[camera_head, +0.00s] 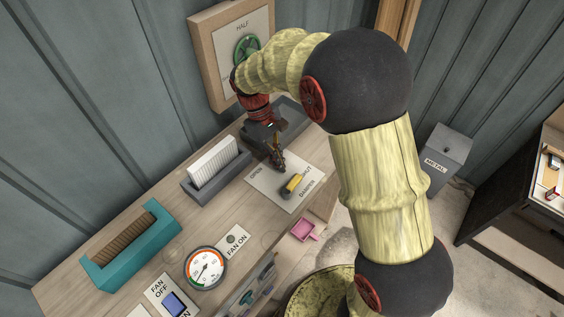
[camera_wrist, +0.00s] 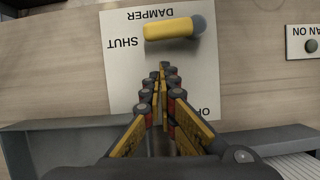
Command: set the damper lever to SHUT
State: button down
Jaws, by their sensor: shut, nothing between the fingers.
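The damper lever (camera_head: 295,184) has a yellow handle and a grey end, and sits on a white plate (camera_head: 272,188) marked OPEN, SHUT and DAMPER. In the wrist view the lever (camera_wrist: 170,29) lies nearly across the plate (camera_wrist: 125,75), with its yellow end beside the word SHUT and its grey end to the right. My gripper (camera_head: 281,168) is shut and empty above the plate. In the wrist view the gripper (camera_wrist: 161,72) has its fingertips together on the OPEN side of the handle, with a visible gap to it.
A grey holder with white cards (camera_head: 213,163), a teal rack (camera_head: 135,247), a round gauge (camera_head: 205,267) and a FAN ON plate (camera_head: 233,240) stand along the wooden bench. A green wheel (camera_head: 246,50) is on the wall panel behind my arm. A METAL bin (camera_head: 447,155) stands right.

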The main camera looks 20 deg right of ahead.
jog(key=w+a+r, duration=0.2)
jog(key=w, duration=0.1)
jog(key=shift+w+r+b, duration=0.1)
jog(key=shift+w+b, duration=0.05)
jog(key=shift+b, duration=0.25)
notch_tip(320, 180, up, 7)
jog(key=a+b, duration=0.1)
jog(key=shift+w, duration=0.4)
jog(key=shift+s, duration=0.15)
